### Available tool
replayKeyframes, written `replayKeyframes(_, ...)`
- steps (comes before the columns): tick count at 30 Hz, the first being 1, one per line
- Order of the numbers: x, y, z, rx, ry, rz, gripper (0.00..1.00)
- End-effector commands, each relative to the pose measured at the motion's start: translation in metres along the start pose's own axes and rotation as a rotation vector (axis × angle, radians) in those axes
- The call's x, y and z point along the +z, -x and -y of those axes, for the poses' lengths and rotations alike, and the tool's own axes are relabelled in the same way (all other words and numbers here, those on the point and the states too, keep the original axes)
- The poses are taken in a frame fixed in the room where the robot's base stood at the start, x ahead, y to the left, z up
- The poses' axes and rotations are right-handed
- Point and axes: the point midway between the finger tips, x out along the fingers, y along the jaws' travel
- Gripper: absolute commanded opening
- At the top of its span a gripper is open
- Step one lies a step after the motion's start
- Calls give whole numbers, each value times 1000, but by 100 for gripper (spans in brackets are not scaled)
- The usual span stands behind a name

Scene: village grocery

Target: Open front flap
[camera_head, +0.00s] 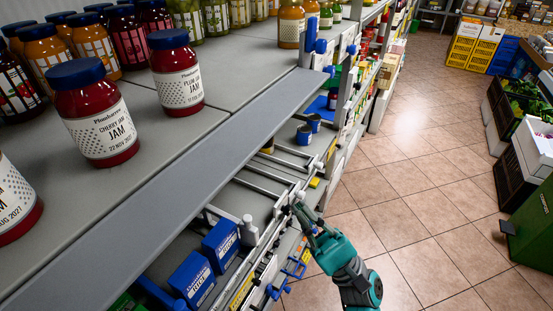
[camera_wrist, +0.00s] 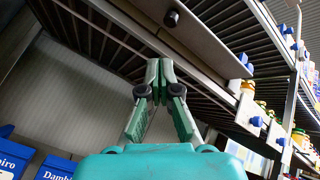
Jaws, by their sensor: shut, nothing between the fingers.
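A long flat grey panel (camera_head: 205,165) runs along the front edge of the upper shelf; it looks like the front flap. It lies about level with the shelf top. In the wrist view a smooth panel (camera_wrist: 205,45) with a dark round knob (camera_wrist: 172,18) hangs overhead, probably the same flap from below. My gripper (camera_head: 299,208) is below and in front of the shelf edge, beside the white rails of the lower shelf. In the wrist view my gripper (camera_wrist: 159,68) points up with its fingers together and nothing between them. I cannot tell whether its tips touch the panel.
Cherry jam (camera_head: 98,112) and plum jam jars (camera_head: 175,70) stand on the upper shelf close behind the panel. Blue boxes (camera_head: 192,278) and white rails (camera_head: 268,183) fill the lower shelf. The tiled aisle floor (camera_head: 400,200) is clear; a green crate (camera_head: 532,235) stands at right.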

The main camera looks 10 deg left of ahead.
Motion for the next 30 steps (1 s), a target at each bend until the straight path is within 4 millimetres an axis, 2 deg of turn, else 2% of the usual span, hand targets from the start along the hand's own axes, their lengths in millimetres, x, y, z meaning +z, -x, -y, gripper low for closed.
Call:
replayKeyframes(9, -1, 12, 2, 13, -506, -82, 0)
replayKeyframes(13, -2, 15, 3, 9, -632, -103, 0)
replayKeyframes(18, -2, 14, 3, 6, -697, -113, 0)
replayKeyframes(23, -3, -1, 2, 9, -700, -111, 0)
replayKeyframes(30, -7, -44, -1, 10, -698, -110, 0)
